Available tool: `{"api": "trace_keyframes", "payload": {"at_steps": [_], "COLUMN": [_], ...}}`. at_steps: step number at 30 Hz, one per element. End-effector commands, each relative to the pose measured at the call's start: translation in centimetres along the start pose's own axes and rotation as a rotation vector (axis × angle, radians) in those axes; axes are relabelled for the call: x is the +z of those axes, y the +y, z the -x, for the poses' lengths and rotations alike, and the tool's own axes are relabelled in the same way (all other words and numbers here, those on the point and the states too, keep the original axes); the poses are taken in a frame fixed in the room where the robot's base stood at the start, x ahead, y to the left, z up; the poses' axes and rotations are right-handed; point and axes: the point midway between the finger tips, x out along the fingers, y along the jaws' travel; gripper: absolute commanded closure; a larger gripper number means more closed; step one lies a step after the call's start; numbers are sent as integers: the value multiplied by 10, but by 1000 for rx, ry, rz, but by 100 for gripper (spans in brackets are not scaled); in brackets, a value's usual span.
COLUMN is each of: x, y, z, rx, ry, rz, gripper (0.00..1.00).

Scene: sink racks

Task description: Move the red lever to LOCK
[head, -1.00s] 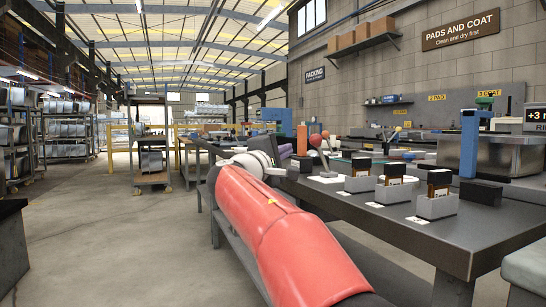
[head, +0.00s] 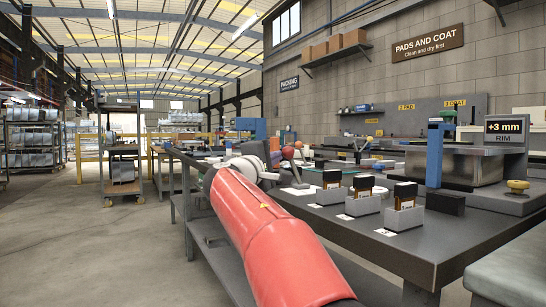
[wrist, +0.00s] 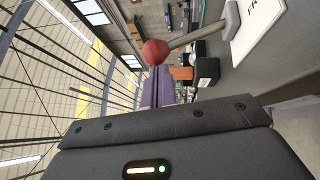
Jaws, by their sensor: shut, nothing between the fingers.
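The red lever's round knob (head: 287,153) is just right of my gripper in the head view, above a pale plate. In the wrist view the red knob (wrist: 155,52) sits on a grey shaft that slants up to the right. A white label (wrist: 262,22) with letters starting "FR" lies by the shaft's base. My gripper (head: 271,176) is shut and empty, close to the lever. No grip on the knob shows.
Several grey stands with dark-topped blocks (head: 405,195) line the front of the dark bench (head: 430,240). Open floor (head: 110,240) lies at the left.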

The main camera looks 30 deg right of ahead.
Motion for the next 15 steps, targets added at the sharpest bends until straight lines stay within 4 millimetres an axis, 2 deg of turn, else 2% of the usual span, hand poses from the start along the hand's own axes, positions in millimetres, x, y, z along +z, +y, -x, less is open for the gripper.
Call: {"api": "trace_keyframes", "payload": {"at_steps": [1, 8, 15], "x": [2, 8, 22], "y": [7, 16, 30], "z": [-3, -11, -31], "rx": [-13, -87, -253], "ry": [-1, -3, -6], "rz": [-9, -59, -170], "gripper": [100, 100, 100]}}
